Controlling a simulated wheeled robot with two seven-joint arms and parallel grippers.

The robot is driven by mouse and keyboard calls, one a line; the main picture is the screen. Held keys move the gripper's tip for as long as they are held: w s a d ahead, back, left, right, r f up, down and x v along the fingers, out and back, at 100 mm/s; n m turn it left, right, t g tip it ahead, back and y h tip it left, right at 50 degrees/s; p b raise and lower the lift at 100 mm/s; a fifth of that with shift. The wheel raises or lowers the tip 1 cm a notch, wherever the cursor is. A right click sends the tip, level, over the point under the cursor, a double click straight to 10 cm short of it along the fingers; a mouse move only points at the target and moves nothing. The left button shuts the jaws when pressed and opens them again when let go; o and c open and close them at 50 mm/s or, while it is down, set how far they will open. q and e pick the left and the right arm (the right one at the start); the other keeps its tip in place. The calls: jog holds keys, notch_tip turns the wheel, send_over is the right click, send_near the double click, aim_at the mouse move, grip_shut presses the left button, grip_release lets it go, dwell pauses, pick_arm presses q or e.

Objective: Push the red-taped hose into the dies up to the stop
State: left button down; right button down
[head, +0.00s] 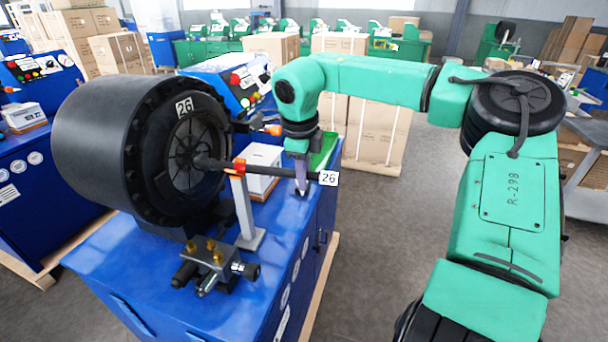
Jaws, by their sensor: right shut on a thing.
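The black hose (270,172) lies roughly level, its left end at the middle of the dies (188,150). How deep it reaches inside, and the stop, I cannot tell. Its red tape (238,167) is outside the dies, at the top of a grey support post (245,212). A white tag marked 26 (328,178) is at the hose's right end. The dies sit in the round black crimper head (115,140), also marked 26. My right gripper (302,182) is shut on the hose, between the tape and the tag. My left gripper is not in view.
The crimper stands on a blue cabinet (150,262). A brass and black fitting assembly (213,264) lies in front of the head. A white box (262,168) and a green tray (324,150) are behind the hose. Grey floor at right is partly clear beyond my right arm.

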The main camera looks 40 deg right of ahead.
dwell(0.4)
jog(key=shift+s+a+f+t+y+b, duration=0.15)
jog(key=shift+f+b, duration=0.3)
jog(key=shift+b, duration=0.45)
jog(key=shift+w+a+f+t+y+b, duration=0.15)
jog(key=shift+f+t+b, duration=0.2)
jog(key=shift+b, duration=0.5)
jog(key=shift+s+d, duration=0.1)
